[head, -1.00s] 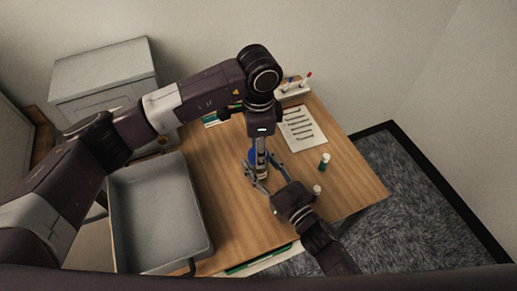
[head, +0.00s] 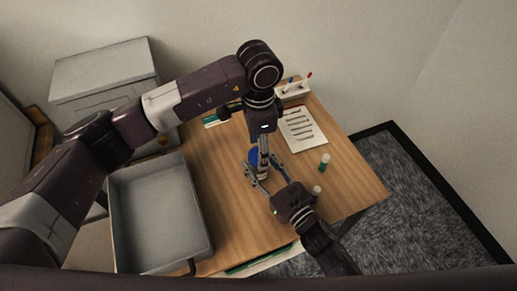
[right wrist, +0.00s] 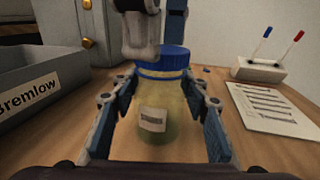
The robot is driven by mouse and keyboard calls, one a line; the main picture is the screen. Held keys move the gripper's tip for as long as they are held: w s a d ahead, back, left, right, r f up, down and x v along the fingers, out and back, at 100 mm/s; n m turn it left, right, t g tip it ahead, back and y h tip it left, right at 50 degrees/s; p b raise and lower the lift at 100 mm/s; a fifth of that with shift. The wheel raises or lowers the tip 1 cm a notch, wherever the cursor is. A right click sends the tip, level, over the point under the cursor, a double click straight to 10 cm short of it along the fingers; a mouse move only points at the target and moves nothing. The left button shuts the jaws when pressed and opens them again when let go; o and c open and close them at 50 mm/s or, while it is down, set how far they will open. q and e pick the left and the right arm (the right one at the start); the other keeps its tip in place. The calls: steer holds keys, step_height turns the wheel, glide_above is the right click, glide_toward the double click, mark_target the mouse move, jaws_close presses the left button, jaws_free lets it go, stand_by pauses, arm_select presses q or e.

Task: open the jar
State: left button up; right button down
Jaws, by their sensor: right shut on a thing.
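The jar (right wrist: 163,105) stands upright in the right wrist view, with a clear yellowish body, a small pale label and a blue lid (right wrist: 162,60). The lid also shows in the head view (head: 253,155), partly covered by my left gripper. My right gripper (right wrist: 160,100) is shut around the jar's body, one blue-padded finger on each side. My left gripper (head: 263,155) points down from above at the lid. One grey finger part and one blue pad of it show at the lid's back edge in the right wrist view. Its grip on the lid cannot be made out.
A grey tray (head: 120,212) marked "Bremlow" lies left on the wooden table (head: 228,225). A printed sheet (head: 315,138) and a pen holder (head: 292,92) are at the back right. A small green bottle with a white cap (head: 324,164) stands right of the grippers. A grey cabinet (head: 100,72) is behind.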

arm_select(q)
steer(key=shift+r, duration=1.85)
steer(key=shift+c, duration=0.2)
steer(key=m, duration=0.7)
steer(key=shift+d+r, duration=0.15)
steer(key=shift+r, duration=0.15)
steer(key=m, duration=0.5)
steer(key=shift+r+m, duration=0.25)
steer(key=shift+m, duration=0.15)
steer(key=m, duration=0.5)
steer(key=shift+r, duration=0.2)
steer(key=m, duration=0.7)
steer(key=shift+r+m, duration=0.3)
steer(key=m, duration=0.3)
steer(key=shift+r+m, duration=0.15)
steer(key=shift+m, duration=0.15)
steer(key=m, duration=0.5)
steer(key=shift+r+m, duration=0.2)
steer(key=shift+m, duration=0.1)
steer(key=m, duration=0.3)
steer(key=shift+r+m, duration=0.15)
steer(key=shift+m, duration=0.15)
steer(key=m, duration=0.5)
steer(key=shift+r, duration=0.1)
steer(key=shift+f, duration=4)
steer(key=shift+c, duration=0.2)
